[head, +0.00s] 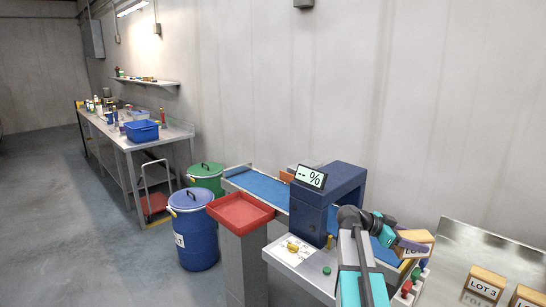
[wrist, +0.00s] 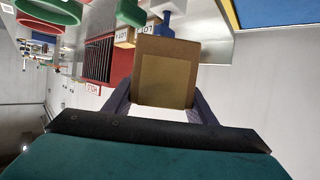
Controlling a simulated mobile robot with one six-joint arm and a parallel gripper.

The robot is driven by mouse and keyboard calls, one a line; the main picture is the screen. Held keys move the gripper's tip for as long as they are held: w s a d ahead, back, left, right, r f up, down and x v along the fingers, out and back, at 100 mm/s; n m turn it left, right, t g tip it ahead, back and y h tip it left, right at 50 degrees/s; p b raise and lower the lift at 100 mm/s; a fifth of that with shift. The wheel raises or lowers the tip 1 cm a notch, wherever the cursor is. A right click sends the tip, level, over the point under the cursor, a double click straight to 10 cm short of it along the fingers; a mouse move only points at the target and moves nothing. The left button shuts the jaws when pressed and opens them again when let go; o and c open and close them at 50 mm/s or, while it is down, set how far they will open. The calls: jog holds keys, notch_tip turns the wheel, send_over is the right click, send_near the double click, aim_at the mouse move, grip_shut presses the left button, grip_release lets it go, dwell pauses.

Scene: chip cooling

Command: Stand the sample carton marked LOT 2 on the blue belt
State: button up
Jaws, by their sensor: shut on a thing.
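My gripper (head: 410,243) is shut on a tan carton (head: 416,237) at the right of the head view. The carton's white label shows only "LO"; its number is hidden. In the wrist view the held carton (wrist: 164,72) sits between both dark fingers, its plain brown side facing the camera. The blue belt (head: 262,186) runs through a dark blue housing with a "-- %" display. Its near end shows beside my arm, left of and below the held carton. Part of the blue belt also shows at top right of the wrist view (wrist: 275,12).
A LOT 3 carton (head: 484,285) and another LOT carton (head: 525,297) stand on the steel table (head: 500,252) at right. The housing (head: 345,182) rises over the belt. A red tray (head: 240,212) stands left of it. Red and green knobs lie near the belt's near end.

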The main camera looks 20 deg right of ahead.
jog(key=w+a+f+n+t+b, duration=0.15)
jog(key=w+a+n+t, duration=0.3)
jog(key=w+a, duration=0.6)
jog(key=w+a+f+n+t+b, duration=0.15)
jog(key=w+a+n+t, duration=0.45)
jog(key=a, duration=0.7)
jog(key=w+a+r+n+t+y, duration=0.2)
jog(key=w+a+n+y, duration=0.1)
jog(key=a, duration=0.6)
jog(key=w+a+r+n+t+y, duration=0.2)
jog(key=w+a+n+t+y, duration=0.1)
jog(key=a, duration=0.6)
jog(key=w+a+r+n+t+y+b, duration=0.1)
jog(key=w+a+r+n+t+y, duration=0.1)
jog(key=w+a+n+y, duration=0.2)
jog(key=a+n+y, duration=0.1)
jog(key=a+y, duration=0.2)
jog(key=a, duration=0.3)
jog(key=shift+w+r, duration=0.35)
jog(key=shift+r, duration=0.05)
jog(key=shift+d, duration=0.2)
jog(key=shift+s, duration=0.1)
